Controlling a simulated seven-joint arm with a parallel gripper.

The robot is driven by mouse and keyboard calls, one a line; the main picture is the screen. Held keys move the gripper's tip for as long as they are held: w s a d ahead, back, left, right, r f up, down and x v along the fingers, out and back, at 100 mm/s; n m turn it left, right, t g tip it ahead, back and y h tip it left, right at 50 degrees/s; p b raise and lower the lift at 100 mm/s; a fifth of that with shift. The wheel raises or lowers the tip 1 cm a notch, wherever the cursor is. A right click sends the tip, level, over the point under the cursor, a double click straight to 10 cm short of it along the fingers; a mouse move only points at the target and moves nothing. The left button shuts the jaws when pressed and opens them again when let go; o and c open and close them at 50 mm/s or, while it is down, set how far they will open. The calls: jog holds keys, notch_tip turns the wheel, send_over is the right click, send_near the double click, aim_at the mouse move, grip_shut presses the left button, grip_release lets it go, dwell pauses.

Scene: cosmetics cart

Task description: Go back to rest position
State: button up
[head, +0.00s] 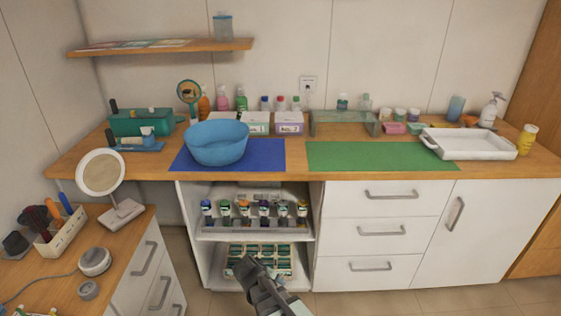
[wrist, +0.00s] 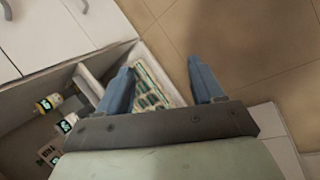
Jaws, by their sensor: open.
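My gripper (head: 254,272) is low in front of the open shelf unit, at the height of its bottom shelf, in the head view. In the wrist view my gripper (wrist: 163,85) has its two blue-grey fingers spread wide, with nothing between them. A tray with a grid of small dark and green items (head: 258,258) is on the bottom shelf behind my gripper. In the wrist view the tray (wrist: 152,80) shows between and beyond the fingers. My gripper partly hides the tray in the head view. I cannot tell the distance from fingertips to tray.
Several small bottles (head: 244,209) stand on the shelf (head: 255,233) above. A blue bowl (head: 216,145) on a blue mat (head: 268,154), a green mat (head: 375,156) and a white tray (head: 468,146) are on the counter. A side cabinet with a mirror (head: 101,174) stands left. Floor shows in front.

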jog(key=s+d+f+m+g+y, duration=0.2)
jog(key=d+m+g+y, duration=0.15)
jog(key=d+m, duration=1.2)
jog(key=s+d+f+n+g, duration=0.1)
jog(key=s+f+g, duration=0.1)
jog(key=s+f, duration=0.5)
jog(key=s+d+f+n+g, duration=0.1)
jog(key=s+f+g, duration=0.1)
jog(key=s+f, duration=0.5)
jog(key=s+d+f+n+g, duration=0.1)
jog(key=s+f, duration=0.5)
jog(key=s, duration=0.9)
jog(key=shift+s+d+f+n+g+y, duration=0.35)
jog(key=shift+s+f+g+y, duration=0.1)
jog(key=shift+g, duration=0.1)
